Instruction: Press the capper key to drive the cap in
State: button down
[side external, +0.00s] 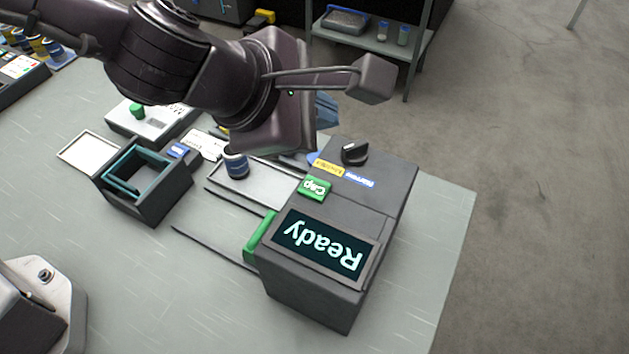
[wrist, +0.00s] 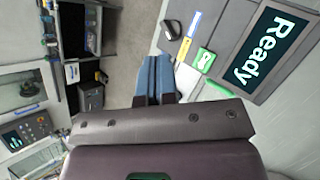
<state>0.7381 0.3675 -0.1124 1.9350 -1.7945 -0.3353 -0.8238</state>
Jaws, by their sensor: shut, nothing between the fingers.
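The capper is a dark grey box (side external: 315,285) on the table, with a lit screen reading "Ready" (side external: 325,245). Its green key marked "Cap" (side external: 314,188) sits on the top face beside the screen; the wrist view shows the key (wrist: 205,60) too, uncovered. My gripper (wrist: 153,62) has blue fingers, shut and empty, to the left of the key in the wrist view. In the side view my gripper (side external: 327,110) is mostly hidden behind my wrist, above the far end of the capper.
A black knob (side external: 355,152), a yellow label (side external: 328,167) and a blue label (side external: 360,180) sit near the key. A dark open-topped box with a teal rim (side external: 150,208) and a grey panel with a green button (side external: 150,125) stand to the left. The table's front is mostly clear.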

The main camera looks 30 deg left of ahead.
aim_at(316, 191)
jog(key=shift+f, duration=4.4)
jog(key=shift+f, duration=0.15)
jog(key=shift+f, duration=0.25)
jog(key=shift+f, duration=0.4)
jog(key=shift+r, duration=0.8)
jog(key=shift+r, duration=0.1)
